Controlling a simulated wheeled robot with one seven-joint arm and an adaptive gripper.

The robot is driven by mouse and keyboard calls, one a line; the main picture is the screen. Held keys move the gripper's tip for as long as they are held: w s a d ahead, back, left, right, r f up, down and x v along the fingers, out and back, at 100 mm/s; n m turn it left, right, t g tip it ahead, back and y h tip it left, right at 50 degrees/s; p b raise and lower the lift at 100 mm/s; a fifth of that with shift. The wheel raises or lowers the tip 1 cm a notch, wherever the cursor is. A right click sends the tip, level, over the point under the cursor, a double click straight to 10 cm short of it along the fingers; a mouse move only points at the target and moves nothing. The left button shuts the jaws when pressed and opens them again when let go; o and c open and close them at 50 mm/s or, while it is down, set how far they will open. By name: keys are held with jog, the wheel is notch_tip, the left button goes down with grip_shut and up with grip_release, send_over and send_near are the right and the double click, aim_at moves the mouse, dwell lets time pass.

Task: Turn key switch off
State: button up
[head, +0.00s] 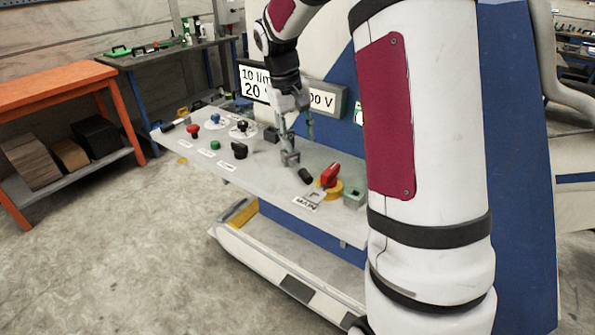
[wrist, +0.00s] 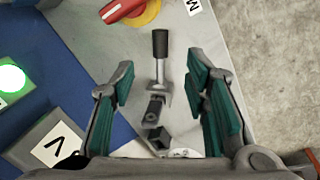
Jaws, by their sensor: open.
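My gripper (head: 290,158) is low over the grey sloped panel (head: 265,172). In the wrist view my gripper (wrist: 160,90) is open, with its teal pads apart. A metal lever with a black handle (wrist: 159,44) shows between and beyond the fingers, with clear gaps on both sides. In the head view its black handle (head: 304,175) is just right of my fingertips. A small dark part (wrist: 157,140) sits below the lever, near the gripper's palm. I cannot tell for certain which part is the key switch.
A red rotary switch on a yellow base (head: 329,178) stands right of the fingers. Red (head: 193,130), blue (head: 215,118) and green (head: 215,145) buttons and a black knob (head: 239,150) stand to the left. A display (head: 325,100) stands behind. An orange bench (head: 55,85) is further left.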

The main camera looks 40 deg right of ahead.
aim_at(306, 175)
jog(key=f, duration=0.4)
jog(key=d+f, duration=0.1)
jog(key=f, duration=0.3)
jog(key=d+f, duration=0.1)
jog(key=f, duration=0.3)
jog(key=shift+s+d+f, duration=0.2)
jog(key=shift+s+f, duration=0.05)
jog(key=shift+s, duration=0.05)
grip_shut()
